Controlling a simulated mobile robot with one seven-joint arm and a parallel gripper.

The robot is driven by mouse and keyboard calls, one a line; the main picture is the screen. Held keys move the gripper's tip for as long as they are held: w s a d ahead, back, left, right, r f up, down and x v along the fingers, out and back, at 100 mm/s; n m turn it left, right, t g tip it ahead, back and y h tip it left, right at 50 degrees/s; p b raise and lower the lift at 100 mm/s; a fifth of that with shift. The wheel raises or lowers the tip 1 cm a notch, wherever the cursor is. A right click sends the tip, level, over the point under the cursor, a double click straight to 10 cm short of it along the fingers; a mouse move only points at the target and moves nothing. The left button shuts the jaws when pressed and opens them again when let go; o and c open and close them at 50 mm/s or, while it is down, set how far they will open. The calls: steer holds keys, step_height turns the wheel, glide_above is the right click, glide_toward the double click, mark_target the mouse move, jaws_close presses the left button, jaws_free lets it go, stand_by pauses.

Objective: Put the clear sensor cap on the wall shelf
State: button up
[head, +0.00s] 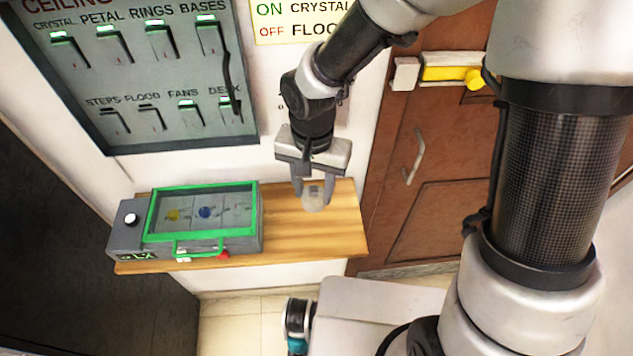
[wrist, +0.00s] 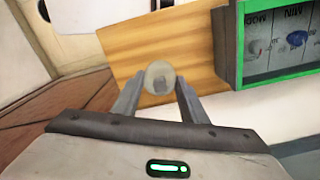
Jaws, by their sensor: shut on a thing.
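The clear sensor cap (head: 314,199) is a small, translucent, rounded piece between my gripper's fingertips. My gripper (head: 313,190) is shut on it and points down over the right part of the wooden wall shelf (head: 335,233). In the wrist view the cap (wrist: 160,77) shows as a round clear disc between the two fingers, with the shelf's wood (wrist: 195,50) behind it. I cannot tell whether the cap touches the shelf or hangs just above it.
A grey box with a green-framed clear lid (head: 203,219) fills the shelf's left part. A switch panel (head: 145,70) is on the wall above. A brown door (head: 420,160) with a handle stands to the right. The shelf's right part is otherwise bare.

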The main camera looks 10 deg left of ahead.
mark_target(314, 189)
steer(key=shift+f, duration=2.75)
steer(key=shift+f+b, duration=0.15)
steer(key=shift+b, duration=0.2)
steer(key=o, duration=1)
step_height(314, 189, up, 12)
steer(key=shift+r+p, duration=0.2)
steer(key=shift+p, duration=0.3)
